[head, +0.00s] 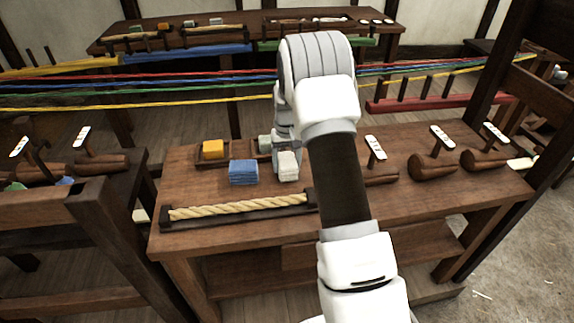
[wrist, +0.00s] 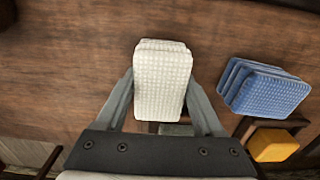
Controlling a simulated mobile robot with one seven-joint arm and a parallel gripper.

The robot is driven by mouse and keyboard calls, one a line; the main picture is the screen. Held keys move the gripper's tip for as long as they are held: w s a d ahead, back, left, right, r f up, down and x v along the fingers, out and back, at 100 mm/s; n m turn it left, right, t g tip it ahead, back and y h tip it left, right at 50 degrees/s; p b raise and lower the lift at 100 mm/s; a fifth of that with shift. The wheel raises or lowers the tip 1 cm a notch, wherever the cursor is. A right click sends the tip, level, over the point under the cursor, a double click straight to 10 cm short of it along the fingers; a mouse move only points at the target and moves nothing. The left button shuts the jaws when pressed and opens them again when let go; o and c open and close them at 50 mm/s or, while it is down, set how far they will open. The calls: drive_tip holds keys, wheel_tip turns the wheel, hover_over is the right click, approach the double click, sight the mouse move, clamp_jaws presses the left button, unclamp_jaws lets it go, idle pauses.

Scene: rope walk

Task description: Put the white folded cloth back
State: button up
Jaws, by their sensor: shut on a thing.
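The white folded cloth (wrist: 161,82) is between the two fingers of my gripper (wrist: 163,100) in the wrist view, with a finger against each side. In the head view the white cloth (head: 287,166) shows just below my wrist, over the middle of the wooden bench. My gripper is shut on it. The head view hides most of the fingers behind my arm. I cannot tell whether the cloth touches the bench top.
A blue folded cloth (head: 243,172) lies left of the white one. Behind it sit a yellow block in a small tray (head: 212,150) and a pale green block (head: 264,143). A rope in a dark holder (head: 238,207) lies along the front. Wooden mallet-like tools (head: 432,165) lie to the right.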

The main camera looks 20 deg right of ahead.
drive_tip(key=shift+f, duration=0.2)
drive_tip(key=o, duration=1.3)
drive_tip(key=shift+r, duration=0.2)
